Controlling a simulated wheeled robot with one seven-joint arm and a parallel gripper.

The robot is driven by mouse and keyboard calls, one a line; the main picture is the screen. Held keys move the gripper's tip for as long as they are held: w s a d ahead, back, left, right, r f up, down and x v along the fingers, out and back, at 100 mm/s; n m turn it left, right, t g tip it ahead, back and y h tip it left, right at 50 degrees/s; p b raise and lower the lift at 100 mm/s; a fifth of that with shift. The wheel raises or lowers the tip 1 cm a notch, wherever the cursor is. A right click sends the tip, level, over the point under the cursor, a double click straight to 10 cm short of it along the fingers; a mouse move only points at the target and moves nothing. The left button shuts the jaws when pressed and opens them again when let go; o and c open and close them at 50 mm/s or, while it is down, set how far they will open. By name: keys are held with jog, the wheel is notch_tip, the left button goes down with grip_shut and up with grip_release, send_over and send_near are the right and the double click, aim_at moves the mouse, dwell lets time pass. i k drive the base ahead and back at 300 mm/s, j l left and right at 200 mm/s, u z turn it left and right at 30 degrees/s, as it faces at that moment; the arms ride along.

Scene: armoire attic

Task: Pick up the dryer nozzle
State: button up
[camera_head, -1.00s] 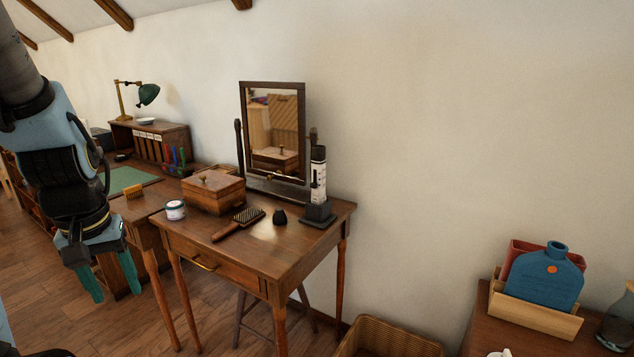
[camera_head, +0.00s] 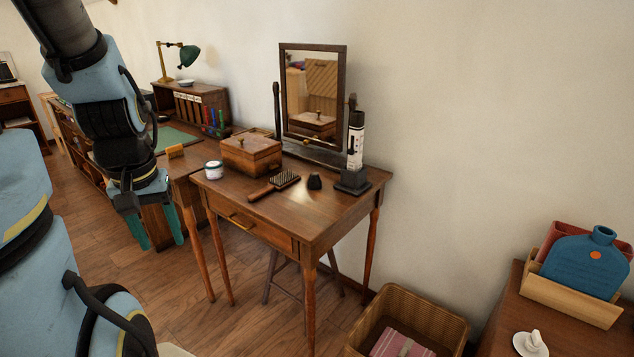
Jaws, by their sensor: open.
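A wooden box (camera_head: 252,152), a white jar (camera_head: 213,170) and a tilting mirror (camera_head: 312,95) stand on the dressing table. A wicker basket (camera_head: 440,306) is on the floor at right. A side table (camera_head: 500,325) holds a blue bottle (camera_head: 588,262). Wooden floor shows at left.

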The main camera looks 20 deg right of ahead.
aim_at(314, 182)
jog(key=i, duration=0.8)
jog(key=i+z, duration=0.1)
jog(key=i, duration=0.7)
